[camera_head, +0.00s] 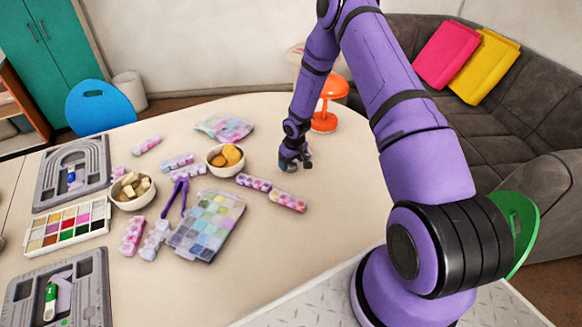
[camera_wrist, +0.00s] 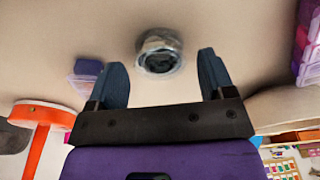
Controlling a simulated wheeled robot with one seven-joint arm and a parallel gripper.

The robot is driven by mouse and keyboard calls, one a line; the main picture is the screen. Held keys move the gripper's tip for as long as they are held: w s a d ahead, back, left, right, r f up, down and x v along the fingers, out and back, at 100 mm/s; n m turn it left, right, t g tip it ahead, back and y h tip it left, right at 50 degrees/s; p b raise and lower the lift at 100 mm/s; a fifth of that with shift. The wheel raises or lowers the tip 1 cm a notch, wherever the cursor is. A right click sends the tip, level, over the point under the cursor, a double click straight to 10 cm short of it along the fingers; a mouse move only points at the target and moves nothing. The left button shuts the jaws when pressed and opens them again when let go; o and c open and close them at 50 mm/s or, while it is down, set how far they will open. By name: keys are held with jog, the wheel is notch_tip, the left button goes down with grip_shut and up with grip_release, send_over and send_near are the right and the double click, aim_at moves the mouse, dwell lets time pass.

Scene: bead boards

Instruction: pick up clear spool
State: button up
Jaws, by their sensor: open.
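The clear spool (camera_wrist: 160,62) is a small, shiny, see-through cylinder on the pale tabletop in the wrist view. It lies at the gap between the tips of my two dark fingers, with space on both sides. My gripper (camera_wrist: 163,74) is open and empty. In the head view my gripper (camera_head: 294,163) is low over the table, right of the bowl of round orange-brown pieces. I cannot make out the spool clearly in the head view; my gripper may hide it.
The bowl (camera_head: 213,165), pink-and-white bead strips (camera_head: 288,201) and a clear bead organizer (camera_head: 207,227) lie near my gripper. Purple tweezers (camera_head: 175,197), a paint-like palette (camera_head: 68,230) and grey bead boards (camera_head: 75,172) are farther left. The table's right side is clear.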

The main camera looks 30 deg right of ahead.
jog(key=shift+w+f, duration=0.1)
jog(key=shift+f, duration=0.5)
jog(key=c, duration=0.8)
jog(key=shift+r, duration=0.1)
jog(key=shift+c, duration=0.2)
